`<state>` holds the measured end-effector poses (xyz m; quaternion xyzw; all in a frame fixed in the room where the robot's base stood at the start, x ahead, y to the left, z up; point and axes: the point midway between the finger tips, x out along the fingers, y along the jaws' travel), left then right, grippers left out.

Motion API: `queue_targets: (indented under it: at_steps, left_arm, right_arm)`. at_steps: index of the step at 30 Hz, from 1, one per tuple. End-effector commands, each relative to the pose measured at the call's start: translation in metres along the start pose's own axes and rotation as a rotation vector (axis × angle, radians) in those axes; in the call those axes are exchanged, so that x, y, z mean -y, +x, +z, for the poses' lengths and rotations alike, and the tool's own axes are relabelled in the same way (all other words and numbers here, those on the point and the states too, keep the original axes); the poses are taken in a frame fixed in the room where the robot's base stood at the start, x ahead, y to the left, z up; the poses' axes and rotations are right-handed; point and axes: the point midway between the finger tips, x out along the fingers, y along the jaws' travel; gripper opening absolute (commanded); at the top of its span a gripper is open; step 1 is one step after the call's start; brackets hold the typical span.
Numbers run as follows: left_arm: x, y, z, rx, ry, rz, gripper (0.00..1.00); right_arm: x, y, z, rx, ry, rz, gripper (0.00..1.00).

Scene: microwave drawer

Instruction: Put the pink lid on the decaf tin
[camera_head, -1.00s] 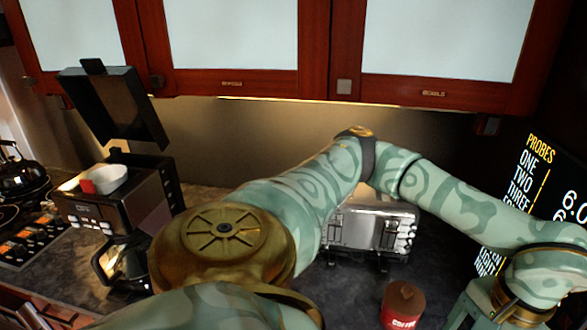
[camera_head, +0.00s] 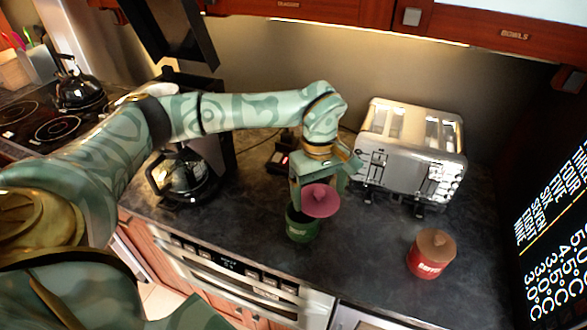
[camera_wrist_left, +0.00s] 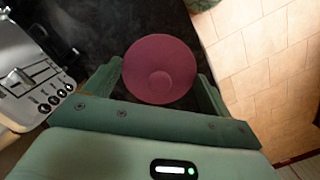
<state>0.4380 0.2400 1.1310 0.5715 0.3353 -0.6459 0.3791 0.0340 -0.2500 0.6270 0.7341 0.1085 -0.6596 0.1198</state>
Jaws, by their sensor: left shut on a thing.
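The pink lid (camera_head: 320,201) is a round disc with a knob. My left gripper (camera_head: 319,190) is shut on it and holds it at the dark green tin (camera_head: 302,230) on the counter. The lid overlaps the tin's right upper side in the head view and appears tilted; I cannot tell whether they touch. I cannot read a decaf label on the tin. In the left wrist view the lid (camera_wrist_left: 160,68) sits between the fingers of my left gripper (camera_wrist_left: 158,78) and the tin is hidden. My right gripper is not in view.
A red tin (camera_head: 430,258) with a brown lid stands to the right. A silver toaster (camera_head: 415,150) stands behind. A coffee maker with a glass pot (camera_head: 187,175) is on the left. The counter's front edge is close to the green tin.

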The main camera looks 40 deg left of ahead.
Motion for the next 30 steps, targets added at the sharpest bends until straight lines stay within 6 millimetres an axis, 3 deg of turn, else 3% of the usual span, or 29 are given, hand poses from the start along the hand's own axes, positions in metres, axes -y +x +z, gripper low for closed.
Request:
queue_targets:
  at_steps: [3,9,23,30]
  left_arm:
    - [-0.003,0.009,-0.030,0.002,-0.344,0.038,0.60]
    - [-0.003,0.020,-0.057,-0.001,-0.639,0.078,0.60]
    - [-0.003,0.018,-0.058,0.001,-0.656,0.079,0.60]
    - [-0.003,0.048,-0.061,0.001,-0.655,0.078,0.60]
  right_arm:
    - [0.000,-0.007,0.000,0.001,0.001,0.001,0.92]
    - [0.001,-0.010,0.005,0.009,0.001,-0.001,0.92]
    - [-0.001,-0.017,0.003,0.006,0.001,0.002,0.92]
    - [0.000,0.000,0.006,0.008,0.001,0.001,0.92]
